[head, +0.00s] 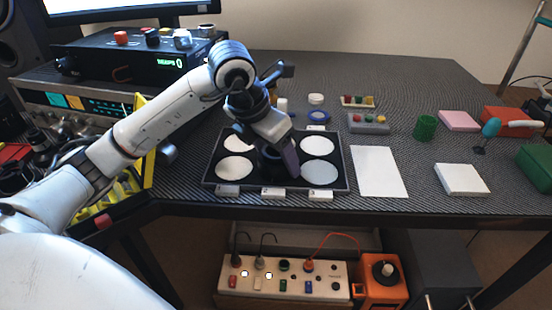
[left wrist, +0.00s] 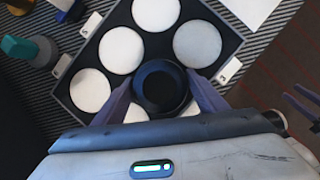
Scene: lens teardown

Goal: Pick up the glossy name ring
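A dark round lens part with a glossy ring-shaped rim (left wrist: 162,88) stands among white pads on the black tray (left wrist: 62,92). I cannot tell the name ring apart from the barrel below it. My left gripper (left wrist: 161,84) points down over it, one finger on each side, fingers wide apart. Whether the fingers press on the rim is unclear. In the head view my left gripper (head: 281,165) is low over the tray (head: 340,180) and hides much of the dark part. Two thin prongs at the right edge of the left wrist view look like my right gripper (left wrist: 293,104), fingers apart and empty.
A white sheet (head: 378,171) and a white block (head: 462,180) lie right of the tray. Black equipment (head: 135,57) fills the left. The front table edge is close to the tray.

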